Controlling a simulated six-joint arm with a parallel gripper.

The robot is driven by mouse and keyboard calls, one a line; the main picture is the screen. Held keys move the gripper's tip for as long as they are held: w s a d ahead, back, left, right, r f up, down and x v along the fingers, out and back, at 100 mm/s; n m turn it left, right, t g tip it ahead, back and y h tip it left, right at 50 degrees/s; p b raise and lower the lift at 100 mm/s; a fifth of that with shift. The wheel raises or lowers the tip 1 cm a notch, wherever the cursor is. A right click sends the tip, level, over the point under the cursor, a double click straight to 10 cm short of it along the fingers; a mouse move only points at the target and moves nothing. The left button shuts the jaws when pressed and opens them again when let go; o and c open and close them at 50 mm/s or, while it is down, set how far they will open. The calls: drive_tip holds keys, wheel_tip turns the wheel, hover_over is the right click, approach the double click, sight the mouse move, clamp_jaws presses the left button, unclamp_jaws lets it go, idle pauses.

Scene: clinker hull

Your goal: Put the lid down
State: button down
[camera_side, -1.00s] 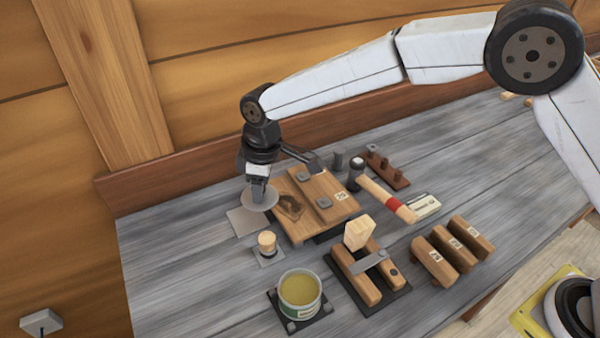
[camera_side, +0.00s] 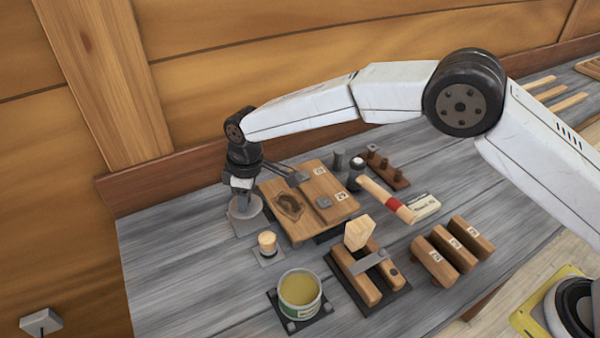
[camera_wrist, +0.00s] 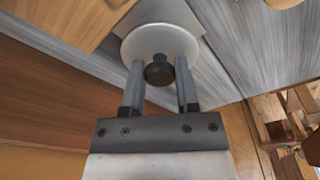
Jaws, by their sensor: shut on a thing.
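The lid (camera_side: 243,216) is a round pale grey disc with a dark knob, which shows in the wrist view (camera_wrist: 159,70). My gripper (camera_side: 242,202) is shut on the knob, with one finger on each side of it in the wrist view (camera_wrist: 160,72). The lid is over a flat grey square plate (camera_side: 252,226) at the left of the bench. It looks very low over the plate or touching it; I cannot tell which. The open tin (camera_side: 299,290) of yellowish contents stands on a dark base at the front.
A wooden board with clamps (camera_side: 310,200) lies just right of my gripper. A small cork-topped piece (camera_side: 267,243) stands in front of the plate. A mallet (camera_side: 385,195), a wooden jig (camera_side: 368,265) and several wooden blocks (camera_side: 452,250) lie further right.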

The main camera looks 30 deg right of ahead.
sight(253, 205)
drive_tip(key=shift+f, duration=1.55)
drive_tip(key=shift+f, duration=0.15)
drive_tip(key=shift+c, duration=1.8)
unclamp_jaws()
wheel_tip(253, 205, up, 12)
drive_tip(key=d, duration=0.1)
drive_tip(key=shift+s, duration=0.4)
drive_tip(key=shift+d, duration=0.15)
